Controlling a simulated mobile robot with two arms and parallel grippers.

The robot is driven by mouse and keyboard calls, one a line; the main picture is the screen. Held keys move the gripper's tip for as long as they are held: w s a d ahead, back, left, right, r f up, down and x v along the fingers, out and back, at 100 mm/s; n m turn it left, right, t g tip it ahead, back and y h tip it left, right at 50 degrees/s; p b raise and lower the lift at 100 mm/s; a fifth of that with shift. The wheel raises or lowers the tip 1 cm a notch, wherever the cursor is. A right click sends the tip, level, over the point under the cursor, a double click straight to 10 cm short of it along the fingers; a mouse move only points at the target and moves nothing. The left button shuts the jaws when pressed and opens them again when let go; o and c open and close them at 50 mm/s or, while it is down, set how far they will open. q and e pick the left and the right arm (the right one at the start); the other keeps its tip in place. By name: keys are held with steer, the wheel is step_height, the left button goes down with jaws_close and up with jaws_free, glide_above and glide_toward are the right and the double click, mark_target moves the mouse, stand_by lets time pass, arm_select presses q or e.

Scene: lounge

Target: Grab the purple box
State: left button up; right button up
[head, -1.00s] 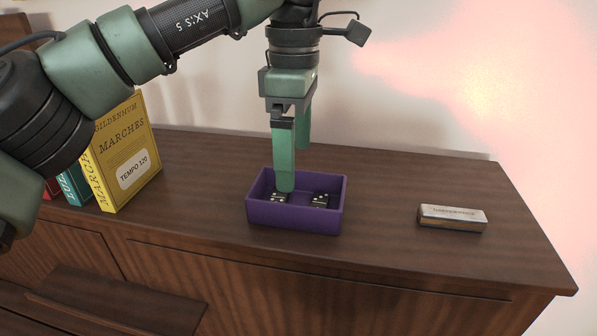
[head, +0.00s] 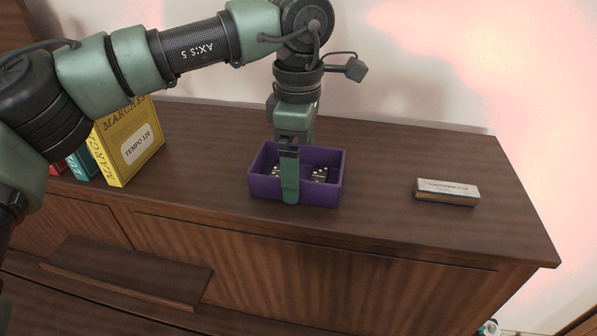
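The purple box (head: 322,196) is an open-topped tray standing on the wooden cabinet, with black, white-dotted pieces (head: 320,174) inside. My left gripper (head: 289,190) points down at the box's front wall. Its near green finger overlaps that wall and appears to hang just outside it. The other finger is hidden behind the near one, so I cannot tell whether the gripper is closed on the wall. The box rests on the cabinet top. My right gripper is not in view.
Books, including a yellow one (head: 128,150), stand at the left of the cabinet top (head: 400,165). A silver harmonica-like block (head: 447,191) lies to the right of the box. The cabinet top between box and block is clear. A pale wall is behind.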

arm_select(q)
steer(key=c, duration=1)
steer(key=shift+c, duration=0.3)
steer(key=shift+r, duration=0.15)
